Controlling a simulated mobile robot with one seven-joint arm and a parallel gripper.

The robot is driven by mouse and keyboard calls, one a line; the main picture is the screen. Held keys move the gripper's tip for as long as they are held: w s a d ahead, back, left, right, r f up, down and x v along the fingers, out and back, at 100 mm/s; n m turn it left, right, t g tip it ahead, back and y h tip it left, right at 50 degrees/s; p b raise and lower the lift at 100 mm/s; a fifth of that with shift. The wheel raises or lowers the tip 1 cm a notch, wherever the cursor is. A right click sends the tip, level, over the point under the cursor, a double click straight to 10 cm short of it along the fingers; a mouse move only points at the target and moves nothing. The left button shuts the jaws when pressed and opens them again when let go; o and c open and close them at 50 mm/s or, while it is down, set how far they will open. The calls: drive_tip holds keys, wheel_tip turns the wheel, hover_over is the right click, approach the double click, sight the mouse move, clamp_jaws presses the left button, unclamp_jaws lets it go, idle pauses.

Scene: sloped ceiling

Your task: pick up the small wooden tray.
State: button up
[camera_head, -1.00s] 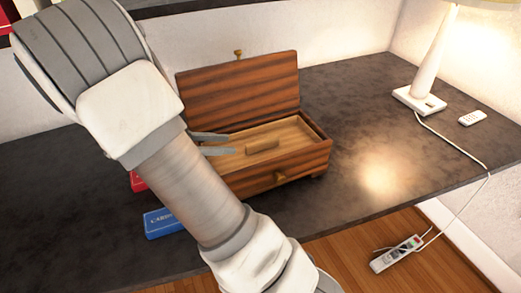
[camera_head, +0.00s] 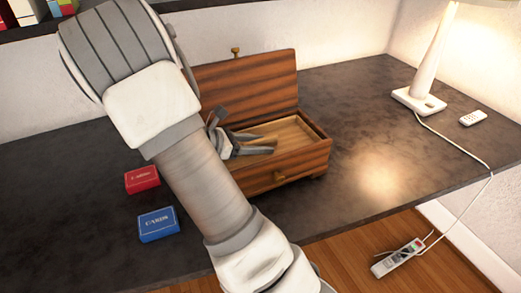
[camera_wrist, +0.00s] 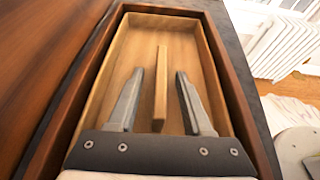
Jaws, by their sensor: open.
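The small wooden tray (camera_wrist: 188,55) is a light, shallow tray seated inside an open dark wooden box (camera_head: 310,155). In the wrist view a thin upright wooden handle (camera_wrist: 161,85) runs along its middle. My gripper (camera_wrist: 157,80) is open, with one finger on each side of the handle and a gap on both sides. In the head view my gripper (camera_head: 275,145) is over the box, and the tray's bare floor (camera_head: 292,132) shows to its right. The handle is hidden behind my gripper there.
The box's raised lid (camera_head: 250,85) stands behind the opening. A red card box (camera_head: 142,179) and a blue card box (camera_head: 158,224) lie left of my arm. A white lamp (camera_head: 428,70) and a remote (camera_head: 473,118) are at the right. The dark table between is clear.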

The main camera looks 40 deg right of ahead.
clamp_jaws()
drive_tip(key=shift+r, duration=0.1)
idle(0.4)
